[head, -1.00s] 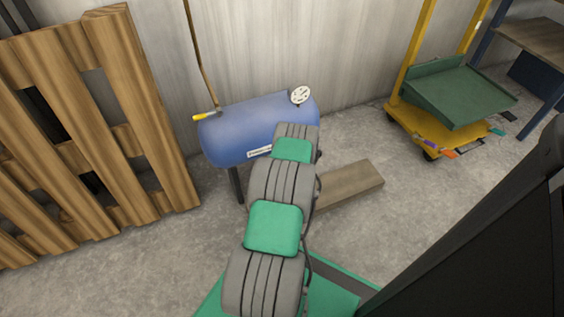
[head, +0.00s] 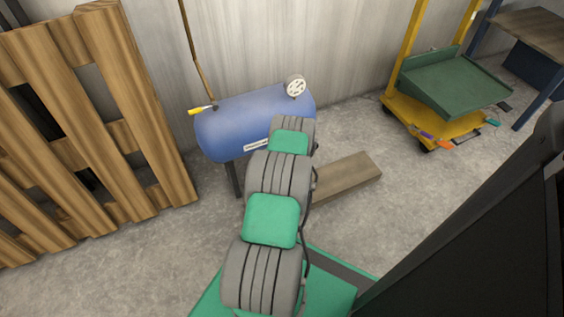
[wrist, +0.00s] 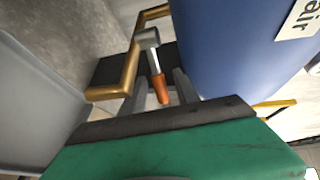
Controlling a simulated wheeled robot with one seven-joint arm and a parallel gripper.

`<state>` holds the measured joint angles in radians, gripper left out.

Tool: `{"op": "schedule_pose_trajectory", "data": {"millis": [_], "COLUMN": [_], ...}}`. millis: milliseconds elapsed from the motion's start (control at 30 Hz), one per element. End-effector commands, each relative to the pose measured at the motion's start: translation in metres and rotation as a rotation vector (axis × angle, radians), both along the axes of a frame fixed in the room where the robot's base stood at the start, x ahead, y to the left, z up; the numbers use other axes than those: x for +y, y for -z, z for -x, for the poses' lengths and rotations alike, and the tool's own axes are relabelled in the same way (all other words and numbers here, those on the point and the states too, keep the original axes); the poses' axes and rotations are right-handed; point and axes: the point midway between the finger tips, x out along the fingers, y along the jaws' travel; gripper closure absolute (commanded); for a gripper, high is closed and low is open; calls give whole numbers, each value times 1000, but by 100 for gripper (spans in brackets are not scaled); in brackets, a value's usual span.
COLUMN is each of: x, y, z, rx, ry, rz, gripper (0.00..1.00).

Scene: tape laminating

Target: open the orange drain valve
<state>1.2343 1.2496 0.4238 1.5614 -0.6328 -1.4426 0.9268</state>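The orange drain valve handle (wrist: 160,88) shows in the wrist view, hanging from a grey metal fitting (wrist: 147,40) beside a brass pipe (wrist: 128,72). The blue air tank (wrist: 225,50) fills the upper right there. My gripper (wrist: 160,92) shows two grey fingers, apart, past the dark edge of my green wrist. The orange handle appears between or just beyond them; contact cannot be told. In the head view the blue tank (head: 235,125) stands by the wall, and my arm hides my gripper and the drain valve.
A wooden beam (head: 345,178) lies right of my arm. A wooden pallet (head: 125,90) leans at left. A yellow cart (head: 425,118) stands at right. Open floor lies between.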

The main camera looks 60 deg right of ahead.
Motion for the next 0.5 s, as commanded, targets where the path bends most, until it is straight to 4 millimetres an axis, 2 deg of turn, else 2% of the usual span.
{"op": "schedule_pose_trajectory", "data": {"millis": [267, 500], "x": [14, 43], "y": [-7, -13], "z": [6, 19], "rx": [0, 0], "ry": [0, 0], "rz": [1, 1], "gripper": [63, 63]}}
